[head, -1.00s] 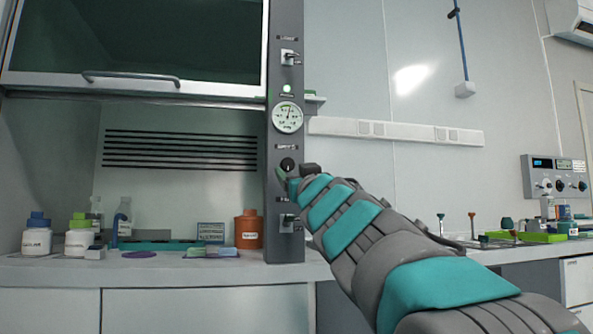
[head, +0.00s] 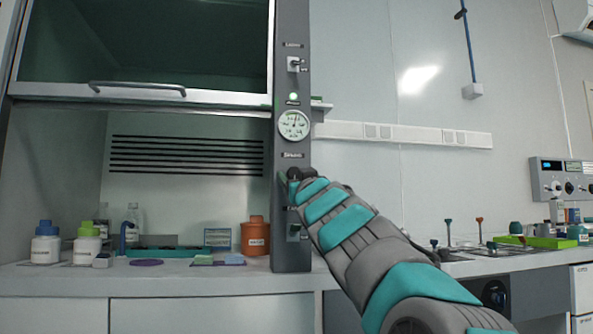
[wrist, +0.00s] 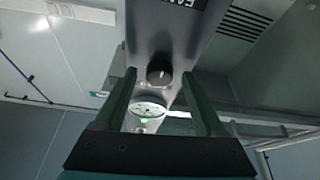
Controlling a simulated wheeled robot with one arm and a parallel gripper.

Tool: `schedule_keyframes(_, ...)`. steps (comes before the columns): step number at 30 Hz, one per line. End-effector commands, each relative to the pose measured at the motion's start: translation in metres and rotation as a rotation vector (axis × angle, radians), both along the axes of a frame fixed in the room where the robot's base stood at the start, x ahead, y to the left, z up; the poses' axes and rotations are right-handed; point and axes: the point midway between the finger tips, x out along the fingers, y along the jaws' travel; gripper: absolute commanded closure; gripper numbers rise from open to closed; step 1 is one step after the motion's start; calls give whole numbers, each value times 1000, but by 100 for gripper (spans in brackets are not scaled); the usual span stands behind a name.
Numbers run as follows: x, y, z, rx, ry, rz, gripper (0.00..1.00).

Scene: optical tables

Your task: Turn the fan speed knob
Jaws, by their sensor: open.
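The fan speed knob (wrist: 160,72) is a round black knob on the grey control post (head: 291,228) of the fume hood. In the wrist view it shows between the two fingers of my gripper (wrist: 159,78), with gaps on both sides. The fingers are open and no contact with the knob is visible. In the head view my gripper (head: 300,178) is at the post, below the round gauge (head: 294,125), and partly covers the dark knob (head: 293,172). The depth between fingertips and knob is hard to tell.
A switch (head: 294,64) and a green light (head: 293,97) sit above the gauge; another switch (head: 294,231) sits below my gripper. The hood sash (head: 140,93) is raised. Bottles and an orange container (head: 255,236) stand on the counter at left.

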Motion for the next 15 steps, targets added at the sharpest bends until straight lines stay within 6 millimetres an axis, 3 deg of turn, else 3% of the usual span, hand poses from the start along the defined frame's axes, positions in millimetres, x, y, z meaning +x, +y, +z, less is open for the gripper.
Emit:
schedule_keyframes(10,2,0,1,2,-1,0,29)
schedule_keyframes(15,2,0,1,2,-1,0,48)
